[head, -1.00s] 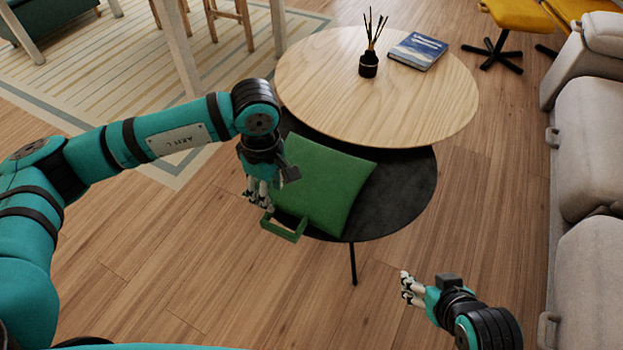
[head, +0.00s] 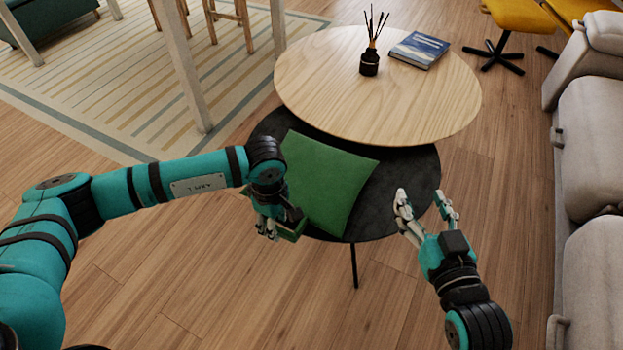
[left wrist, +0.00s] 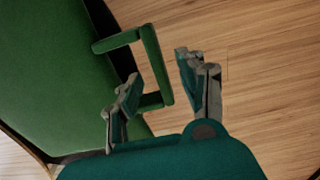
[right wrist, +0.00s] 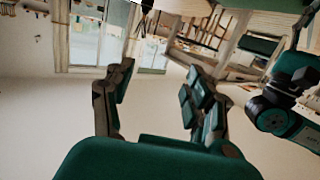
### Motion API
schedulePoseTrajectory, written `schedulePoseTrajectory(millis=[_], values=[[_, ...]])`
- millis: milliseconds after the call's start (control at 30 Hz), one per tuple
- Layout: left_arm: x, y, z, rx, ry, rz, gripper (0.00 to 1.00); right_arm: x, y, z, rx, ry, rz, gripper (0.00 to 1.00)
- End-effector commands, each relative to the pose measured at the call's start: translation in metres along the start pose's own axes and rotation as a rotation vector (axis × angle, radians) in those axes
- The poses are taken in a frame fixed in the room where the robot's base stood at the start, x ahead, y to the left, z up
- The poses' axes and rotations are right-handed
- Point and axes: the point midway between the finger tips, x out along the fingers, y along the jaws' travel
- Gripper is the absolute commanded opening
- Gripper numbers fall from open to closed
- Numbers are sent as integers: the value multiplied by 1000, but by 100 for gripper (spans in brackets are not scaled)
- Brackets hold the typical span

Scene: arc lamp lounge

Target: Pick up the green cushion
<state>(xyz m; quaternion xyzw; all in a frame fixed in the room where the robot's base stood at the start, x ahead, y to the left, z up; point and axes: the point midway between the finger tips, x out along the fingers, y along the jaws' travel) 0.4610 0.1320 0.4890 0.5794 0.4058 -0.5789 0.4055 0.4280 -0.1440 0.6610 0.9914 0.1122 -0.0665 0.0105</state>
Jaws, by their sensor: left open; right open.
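The green cushion (head: 328,185) lies tilted on the black lower tier (head: 408,180) of a round two-level table. It fills the left of the left wrist view (left wrist: 45,70), with a green loop handle (left wrist: 157,62) at its edge. My left gripper (head: 270,230) is at the cushion's front-left corner, partly hiding it and the handle. In the left wrist view its open fingers (left wrist: 160,67) stand on either side of a handle bar; I cannot tell whether they touch it. My right gripper (head: 423,199) is open and empty, right of the cushion near the tier's front-right edge.
The wooden upper top (head: 400,110) overhangs the back of the lower tier and holds a dark reed diffuser (head: 369,63) and a blue book (head: 419,50). A light sofa (head: 595,150) stands along the right. The wooden floor in front is clear.

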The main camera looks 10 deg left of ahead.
Motion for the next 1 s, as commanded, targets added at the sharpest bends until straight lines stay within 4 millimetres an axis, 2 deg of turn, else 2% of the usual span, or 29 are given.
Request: schedulePoseTrajectory(millis=[100, 233, 533, 833, 1000], values=[[18, 0, 0, -1, -1, -2, 40, 2, -3, -18, 2, 113, -7, 55], [27, 0, 0, -1, 0, -1, 40, 1, -5, -33, 3, 194, -12, 55], [29, 0, 0, -1, -1, 0, 40, 0, -6, -39, 4, 221, -13, 55], [29, 0, 0, -1, 0, 0, 2, 0, -6, -39, 4, 220, -13, 55], [29, 0, 0, -1, 0, 0, 0, 0, -6, -39, 4, 220, -13, 55]])
